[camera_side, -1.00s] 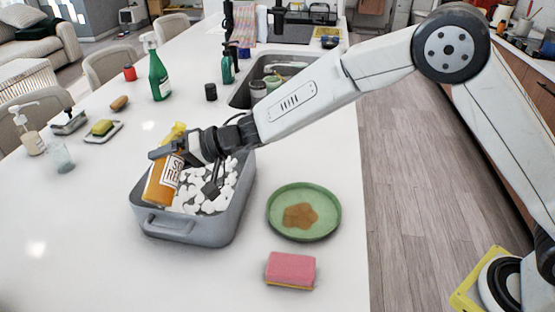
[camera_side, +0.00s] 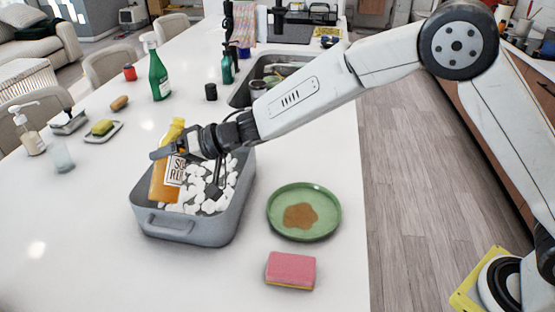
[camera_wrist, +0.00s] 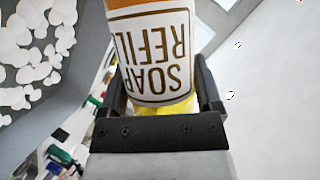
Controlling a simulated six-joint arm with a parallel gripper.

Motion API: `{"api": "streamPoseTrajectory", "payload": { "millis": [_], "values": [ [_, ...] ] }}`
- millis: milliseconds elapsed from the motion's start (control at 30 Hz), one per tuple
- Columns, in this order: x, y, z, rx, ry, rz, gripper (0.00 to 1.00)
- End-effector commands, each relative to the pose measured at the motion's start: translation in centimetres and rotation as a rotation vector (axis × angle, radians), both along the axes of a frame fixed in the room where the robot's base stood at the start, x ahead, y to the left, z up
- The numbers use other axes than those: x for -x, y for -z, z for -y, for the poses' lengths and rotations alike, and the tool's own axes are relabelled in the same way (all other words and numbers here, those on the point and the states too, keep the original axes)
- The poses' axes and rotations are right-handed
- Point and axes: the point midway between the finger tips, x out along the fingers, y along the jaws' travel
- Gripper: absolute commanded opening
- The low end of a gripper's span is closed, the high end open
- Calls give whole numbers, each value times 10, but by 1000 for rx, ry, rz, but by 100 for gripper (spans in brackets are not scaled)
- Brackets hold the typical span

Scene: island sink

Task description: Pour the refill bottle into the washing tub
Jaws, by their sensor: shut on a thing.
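The refill bottle (camera_side: 160,185) is orange with a yellow upper end and a white label. My gripper (camera_side: 170,150) is shut on it and holds it at the left side of the washing tub, leaning slightly with its yellow end up. In the wrist view the bottle (camera_wrist: 150,50) sits between both jaws, its "SOAP REFILL" label upside down. The washing tub (camera_side: 195,232) is grey, on the white counter, and holds many white rounded pieces. It also shows at the left of the wrist view (camera_wrist: 75,95). The bottle's lower end looks inside or just above the tub; I cannot tell which.
A green plate (camera_side: 325,228) with a brown patch and a pink sponge (camera_side: 290,270) lie right of the tub. A green bottle (camera_side: 158,78), soap dispenser (camera_side: 32,140) and glass (camera_side: 61,158) stand farther left. The sink (camera_side: 270,70) is behind. The front-left counter is clear.

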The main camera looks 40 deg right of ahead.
Motion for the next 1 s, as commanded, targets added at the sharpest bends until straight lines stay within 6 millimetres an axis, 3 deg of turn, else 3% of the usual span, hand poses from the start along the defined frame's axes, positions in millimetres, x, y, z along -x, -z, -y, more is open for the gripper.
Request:
{"api": "streamPoseTrajectory", "payload": {
  "millis": [1000],
  "values": [
    [-3, 7, 2, 130, -1, 127, 14]
  ]
}}
